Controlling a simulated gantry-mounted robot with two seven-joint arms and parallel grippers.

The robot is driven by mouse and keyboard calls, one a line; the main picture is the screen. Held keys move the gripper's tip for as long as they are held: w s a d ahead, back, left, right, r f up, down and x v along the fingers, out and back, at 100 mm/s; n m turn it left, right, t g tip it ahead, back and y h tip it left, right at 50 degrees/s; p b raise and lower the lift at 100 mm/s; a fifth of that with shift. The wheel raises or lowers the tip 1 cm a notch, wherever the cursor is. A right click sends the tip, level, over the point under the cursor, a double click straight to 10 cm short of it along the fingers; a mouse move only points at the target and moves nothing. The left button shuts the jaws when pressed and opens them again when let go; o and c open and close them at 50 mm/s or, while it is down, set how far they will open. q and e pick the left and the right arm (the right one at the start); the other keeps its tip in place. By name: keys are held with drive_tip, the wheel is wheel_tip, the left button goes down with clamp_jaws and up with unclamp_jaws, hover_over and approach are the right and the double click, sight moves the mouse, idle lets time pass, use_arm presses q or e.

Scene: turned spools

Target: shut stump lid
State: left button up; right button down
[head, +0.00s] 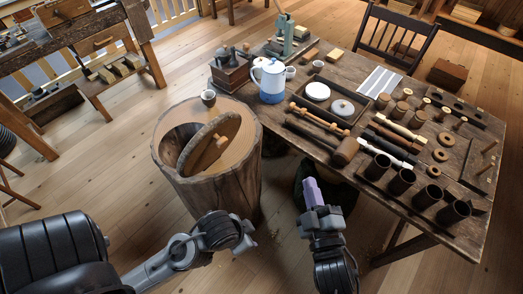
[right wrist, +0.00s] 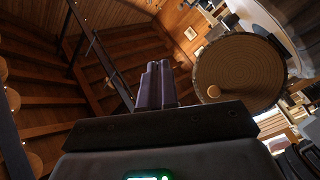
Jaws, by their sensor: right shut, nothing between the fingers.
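The stump (head: 240,185) is a hollow barked trunk standing on the floor left of the table. My right gripper (head: 311,188), with purple fingers, is shut and empty, to the right of the stump and apart from the lid. It also shows in the right wrist view (right wrist: 155,85).
Open floor lies left of the stump.

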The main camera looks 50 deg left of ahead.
drive_tip(key=s+a+n+g+y, duration=0.4)
drive_tip(key=a+n+g, duration=0.15)
drive_tip(key=n, duration=0.25)
drive_tip(key=n+g+b, duration=0.1)
drive_tip(key=n+g, duration=0.6)
drive_tip(key=n, duration=0.1)
approach(223, 144)
drive_tip(key=shift+y, duration=0.4)
drive_tip(key=x, duration=0.4)
drive_tip(key=f+x, duration=0.1)
drive_tip(key=x, duration=0.1)
drive_tip(key=shift+s+a, duration=0.1)
drive_tip(key=shift+a, duration=0.4)
drive_tip(key=shift+r, duration=0.1)
